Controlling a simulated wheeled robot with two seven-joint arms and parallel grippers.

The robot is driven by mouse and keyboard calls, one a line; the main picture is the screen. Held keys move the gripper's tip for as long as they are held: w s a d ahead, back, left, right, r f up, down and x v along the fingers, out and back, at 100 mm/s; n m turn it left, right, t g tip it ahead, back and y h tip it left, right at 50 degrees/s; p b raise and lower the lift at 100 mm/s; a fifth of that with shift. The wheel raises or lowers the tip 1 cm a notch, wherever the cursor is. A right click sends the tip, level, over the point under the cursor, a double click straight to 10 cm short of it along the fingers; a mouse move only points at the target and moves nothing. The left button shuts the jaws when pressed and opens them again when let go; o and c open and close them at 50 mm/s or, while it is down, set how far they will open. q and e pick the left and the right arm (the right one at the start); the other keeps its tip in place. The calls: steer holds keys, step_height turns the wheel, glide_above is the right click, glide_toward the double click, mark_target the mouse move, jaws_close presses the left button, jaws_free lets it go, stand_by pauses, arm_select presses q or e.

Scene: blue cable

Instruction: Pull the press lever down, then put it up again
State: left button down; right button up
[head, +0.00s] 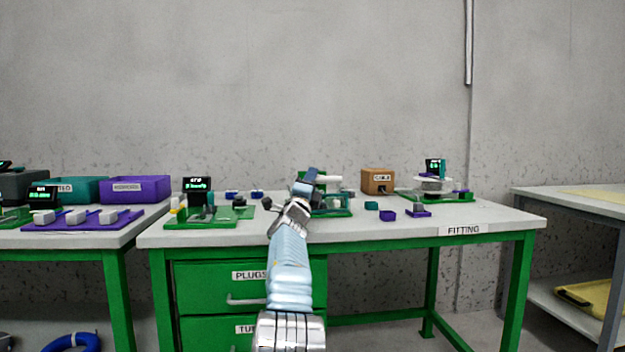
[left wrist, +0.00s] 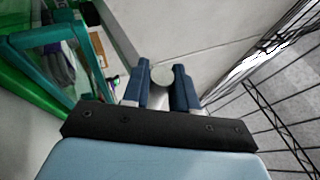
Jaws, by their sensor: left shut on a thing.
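The press (head: 340,212), with a green base and frame, stands mid-table and is partly hidden behind my left arm. Its pale lever (head: 329,179) sticks out level near the top of the frame. My left gripper (head: 312,175) is at the lever's left side. In the left wrist view, the blue fingers (left wrist: 162,88) of my left gripper are shut on the lever, whose round pale end (left wrist: 162,75) shows between the tips. The press frame (left wrist: 75,50) shows there at the left, teal and green. My right gripper is not in view.
A green fixture with a small display (head: 197,190) stands left of the press. A brown box (head: 378,181), a purple block (head: 388,216) and a spool station (head: 433,185) are to the right. The table's right front (head: 480,218) is clear. A dark wire grid (left wrist: 270,105) shows in the left wrist view.

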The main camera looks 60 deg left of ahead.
arm_select(q)
steer(key=shift+w+d+r, duration=0.25)
steer(key=shift+w+d, duration=0.05)
steer(key=shift+d, duration=0.1)
steer(key=c, duration=1)
jaws_free()
steer(key=shift+d+r, duration=0.1)
steer(key=shift+o, duration=0.2)
steer(key=shift+f, duration=0.35)
steer(key=b+v, duration=0.4)
steer(key=v, duration=0.2)
steer(key=shift+f+b, duration=0.15)
steer(key=shift+b, duration=0.2)
steer(key=v, duration=0.7)
steer(key=shift+s, duration=0.6)
